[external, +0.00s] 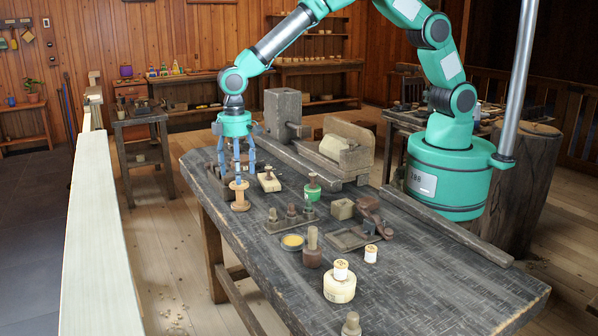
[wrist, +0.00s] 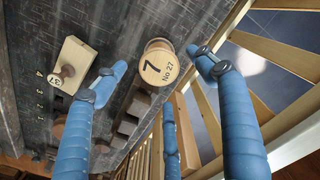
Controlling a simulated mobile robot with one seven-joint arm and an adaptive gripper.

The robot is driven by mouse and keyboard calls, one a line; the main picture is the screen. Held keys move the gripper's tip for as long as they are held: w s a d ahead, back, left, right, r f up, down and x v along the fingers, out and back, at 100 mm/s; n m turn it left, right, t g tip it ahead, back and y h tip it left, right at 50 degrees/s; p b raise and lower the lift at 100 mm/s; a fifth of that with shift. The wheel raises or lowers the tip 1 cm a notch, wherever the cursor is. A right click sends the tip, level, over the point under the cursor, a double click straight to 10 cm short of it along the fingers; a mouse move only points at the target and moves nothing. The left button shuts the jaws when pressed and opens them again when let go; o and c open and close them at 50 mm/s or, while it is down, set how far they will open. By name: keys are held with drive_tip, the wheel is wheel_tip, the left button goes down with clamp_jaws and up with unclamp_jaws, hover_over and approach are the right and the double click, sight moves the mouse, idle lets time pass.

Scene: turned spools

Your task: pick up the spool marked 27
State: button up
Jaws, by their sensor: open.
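A turned wooden spool (external: 239,197) stands upright near the left edge of the dark workbench in the external view. My gripper (external: 238,174) has blue fingers and is open, pointing down above the spool. In the wrist view my gripper (wrist: 158,74) has its fingertips spread around the spool's top, with visible gaps and nothing held. I cannot tell the exact height of the fingertips over the spool.
A pale block with a dark knob (external: 269,180) lies close right of the spool; its label in the wrist view (wrist: 57,83) seems to read 37. The front right bench top is clear.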

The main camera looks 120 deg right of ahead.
sight(240, 196)
idle(0.3)
drive_tip(key=shift+f+b, duration=0.55)
drive_tip(key=shift+f, duration=2.1)
drive_tip(key=c, duration=1.3)
